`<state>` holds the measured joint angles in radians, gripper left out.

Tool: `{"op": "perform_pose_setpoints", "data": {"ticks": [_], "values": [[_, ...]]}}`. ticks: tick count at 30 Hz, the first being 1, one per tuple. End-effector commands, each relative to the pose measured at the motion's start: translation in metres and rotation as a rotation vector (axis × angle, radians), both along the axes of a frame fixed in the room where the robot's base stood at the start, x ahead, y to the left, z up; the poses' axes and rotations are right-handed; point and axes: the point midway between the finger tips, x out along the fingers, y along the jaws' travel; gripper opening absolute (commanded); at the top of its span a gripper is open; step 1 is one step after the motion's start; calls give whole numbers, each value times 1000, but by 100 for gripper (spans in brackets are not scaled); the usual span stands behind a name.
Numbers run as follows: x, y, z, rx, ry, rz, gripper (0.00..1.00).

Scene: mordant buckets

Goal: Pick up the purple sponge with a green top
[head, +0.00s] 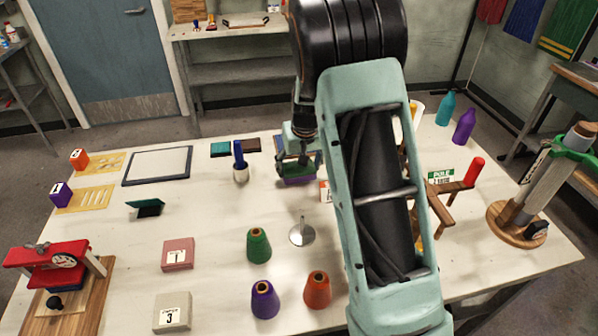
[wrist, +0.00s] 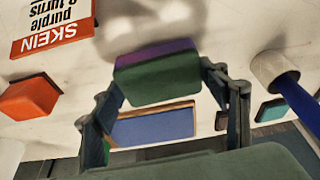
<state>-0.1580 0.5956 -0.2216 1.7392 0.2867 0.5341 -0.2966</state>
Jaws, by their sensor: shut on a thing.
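The purple sponge with a green top (wrist: 155,75) sits between the fingertips of my gripper (wrist: 160,70) in the wrist view, its purple and green layers both showing. My gripper is shut on it, with a finger at each side. In the head view the sponge (head: 298,181) shows as a purple band with some green below my gripper (head: 299,168), at the far middle of the table. The fingers hide part of it there. I cannot tell whether its underside touches the table.
A blue wood-edged panel (wrist: 155,127) lies beyond the sponge. A blue stick in a white holder (head: 240,172) stands to the left. An orange block (wrist: 28,98) and a SKEIN sign (wrist: 50,25) are near. Thread cones, including a green one (head: 259,245), stand in front.

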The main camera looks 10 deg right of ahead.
Motion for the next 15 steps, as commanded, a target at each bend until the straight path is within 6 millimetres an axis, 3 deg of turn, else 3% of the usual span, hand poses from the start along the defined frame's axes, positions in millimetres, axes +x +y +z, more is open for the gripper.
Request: {"op": "perform_pose_setpoints", "data": {"ticks": [5,11,15], "values": [[-11,11,30,0,-4,3,60],[-39,34,73,2,-6,4,60],[-65,55,86,2,-2,5,60]]}}
